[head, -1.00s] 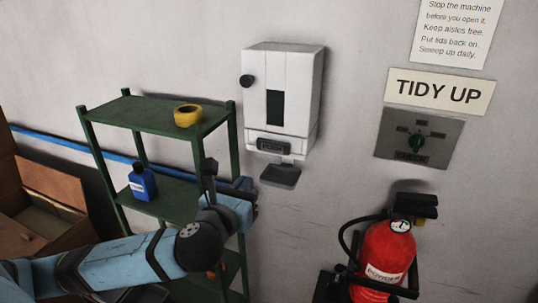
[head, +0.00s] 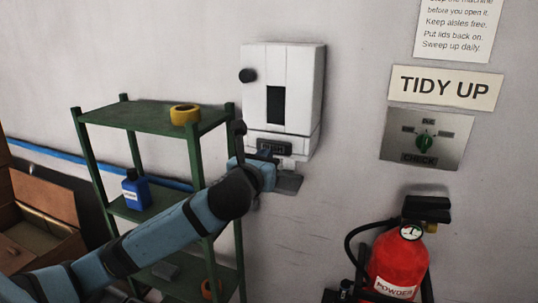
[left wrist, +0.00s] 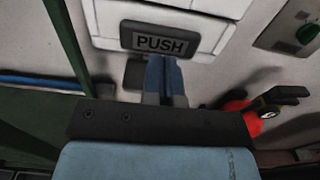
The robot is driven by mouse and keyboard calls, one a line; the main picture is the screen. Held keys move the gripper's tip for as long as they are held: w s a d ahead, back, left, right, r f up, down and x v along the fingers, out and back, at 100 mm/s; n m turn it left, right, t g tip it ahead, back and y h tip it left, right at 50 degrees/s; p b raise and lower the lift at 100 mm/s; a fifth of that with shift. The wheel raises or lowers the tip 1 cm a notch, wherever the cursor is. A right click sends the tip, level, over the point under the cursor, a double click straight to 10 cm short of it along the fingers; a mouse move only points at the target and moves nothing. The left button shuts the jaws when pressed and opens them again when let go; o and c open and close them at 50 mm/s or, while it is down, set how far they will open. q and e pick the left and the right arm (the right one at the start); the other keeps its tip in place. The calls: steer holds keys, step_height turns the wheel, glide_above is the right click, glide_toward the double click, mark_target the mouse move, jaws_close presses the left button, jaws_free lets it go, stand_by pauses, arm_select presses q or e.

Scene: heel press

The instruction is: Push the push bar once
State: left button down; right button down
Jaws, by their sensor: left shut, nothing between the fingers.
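The push bar (head: 284,148) is a dark grey plate low on the front of the white wall dispenser (head: 300,90). My left gripper (head: 265,163) is shut and empty in front of it and partly covers it in the head view. In the left wrist view the bar (left wrist: 150,41) reads "PUSH". The shut fingers (left wrist: 163,62) point at the bar's lower edge. I cannot tell whether they touch it. A small dark tray (head: 289,184) sits under the dispenser, partly behind my gripper. My right gripper is not in view.
A green shelf (head: 140,113) with yellow tape (head: 185,114) and a blue bottle (head: 135,190) stands left, close to my left arm. A red fire extinguisher (head: 393,268) is at lower right. A switch panel (head: 450,150) hangs right of the dispenser. The wall between is clear.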

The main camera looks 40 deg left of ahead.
mark_target(274, 147)
arm_select(q)
steer(key=shift+x, duration=1.2)
